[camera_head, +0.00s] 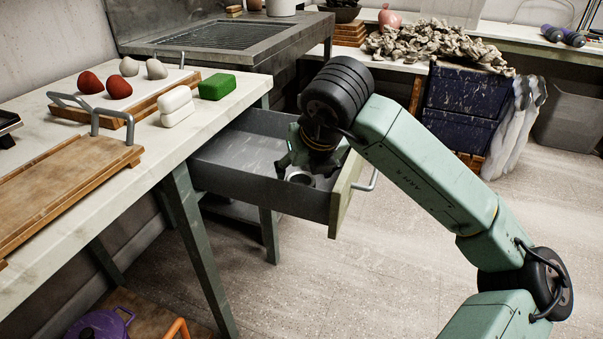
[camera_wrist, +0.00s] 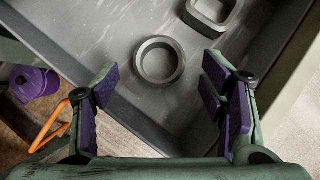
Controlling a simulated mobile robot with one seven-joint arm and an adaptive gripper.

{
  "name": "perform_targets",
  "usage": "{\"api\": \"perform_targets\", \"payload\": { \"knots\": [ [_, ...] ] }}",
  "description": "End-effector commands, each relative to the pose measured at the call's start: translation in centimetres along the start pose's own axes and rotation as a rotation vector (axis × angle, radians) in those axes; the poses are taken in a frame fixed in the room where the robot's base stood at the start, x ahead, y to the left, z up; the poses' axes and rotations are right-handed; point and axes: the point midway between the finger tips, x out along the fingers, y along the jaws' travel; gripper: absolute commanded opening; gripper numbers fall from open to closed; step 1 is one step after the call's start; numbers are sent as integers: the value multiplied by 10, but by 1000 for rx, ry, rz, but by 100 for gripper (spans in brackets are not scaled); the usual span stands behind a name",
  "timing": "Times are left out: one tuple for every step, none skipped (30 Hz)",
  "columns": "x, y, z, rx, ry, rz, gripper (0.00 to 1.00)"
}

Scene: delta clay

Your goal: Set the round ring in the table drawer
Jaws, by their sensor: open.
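The round ring (camera_wrist: 160,82) is grey and lies flat on the floor of the table drawer (camera_head: 255,187), near its side wall in the wrist view. A grey ring shape also shows under my gripper in the head view, partly hidden by the fingers. The drawer is pulled open and its grey floor (camera_wrist: 85,35) fills much of the wrist view. My gripper (camera_head: 308,165) is pointed down into the drawer. In the wrist view my gripper (camera_wrist: 162,83) is open and empty, its fingers spread on either side of the ring and apart from it.
A second grey ring with a rounded-square outline (camera_wrist: 228,22) lies beside the round one. The drawer walls stand close around my gripper. The tabletop above holds a green block (camera_head: 217,86), white blocks (camera_head: 176,105) and a wooden board (camera_head: 65,192). A purple pot (camera_head: 97,324) sits below.

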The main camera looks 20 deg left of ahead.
Motion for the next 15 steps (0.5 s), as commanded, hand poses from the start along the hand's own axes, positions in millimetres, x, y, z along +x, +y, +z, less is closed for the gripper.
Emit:
{"api": "perform_targets", "payload": {
  "knots": [
    [-13, -1, 1, -1, -3, -4, 66],
    [-20, -1, 1, -1, -2, -5, 66],
    [-28, -1, 1, -2, -3, -5, 66],
    [-34, -1, 1, -1, -2, -4, 66],
    [-40, -1, 1, -1, -2, -5, 66],
    [-47, -1, 1, -1, -2, -3, 66],
    [-51, 0, 1, -1, -2, -3, 66],
    [-55, 0, 1, 0, -1, -3, 66],
    [-60, 0, 1, 0, -1, -2, 66],
    [-63, 0, 1, 0, -1, -2, 66],
    [-66, 0, 0, 0, -1, -1, 66],
    [-68, 0, 0, 0, 0, -1, 66],
    [-70, 0, 0, 0, 0, -1, 66],
    [-71, 0, 0, 0, 0, -1, 66],
    [-72, 0, 0, 0, 0, -1, 66]
  ]
}}
